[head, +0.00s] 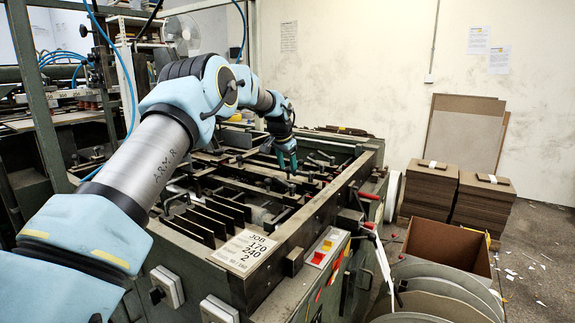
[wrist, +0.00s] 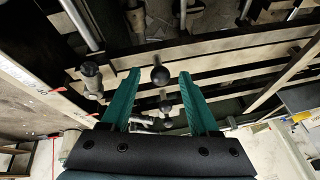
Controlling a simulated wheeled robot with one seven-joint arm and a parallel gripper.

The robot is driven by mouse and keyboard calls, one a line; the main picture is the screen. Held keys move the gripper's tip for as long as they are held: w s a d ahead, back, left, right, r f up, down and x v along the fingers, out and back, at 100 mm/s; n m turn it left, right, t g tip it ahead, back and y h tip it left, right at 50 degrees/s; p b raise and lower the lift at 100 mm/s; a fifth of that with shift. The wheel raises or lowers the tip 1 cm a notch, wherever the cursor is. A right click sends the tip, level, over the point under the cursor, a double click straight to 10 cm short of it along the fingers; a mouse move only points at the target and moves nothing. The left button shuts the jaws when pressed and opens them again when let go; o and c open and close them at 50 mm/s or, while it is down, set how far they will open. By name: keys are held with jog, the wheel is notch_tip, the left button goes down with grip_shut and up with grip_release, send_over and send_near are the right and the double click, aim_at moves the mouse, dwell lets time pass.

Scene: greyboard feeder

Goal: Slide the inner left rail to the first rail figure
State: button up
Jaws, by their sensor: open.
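My gripper (head: 287,170) is over the far right part of the feeder bed, its teal fingers pointing down. In the wrist view the two fingers (wrist: 160,73) are apart, with a round black knob (wrist: 160,75) in the gap near the tips; contact cannot be told. A second black knob (wrist: 165,106) shows between the fingers. Pale rails (wrist: 230,72) cross the wrist view behind the knobs. Which one is the inner left rail cannot be told. A job card (head: 243,251) on the feeder's near corner reads JOB, 170, 240, 2; its small bottom line is hard to read.
Upright dark plates (head: 215,215) stand in the near part of the bed. The feeder's side wall (head: 325,205) edges the bed on the right. A ruler strip with red marks (wrist: 35,82) lies left of the fingers. Board stacks (head: 430,190) and a cardboard box (head: 445,248) stand on the floor.

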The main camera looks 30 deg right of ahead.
grip_shut()
dwell(0.5)
dwell(0.9)
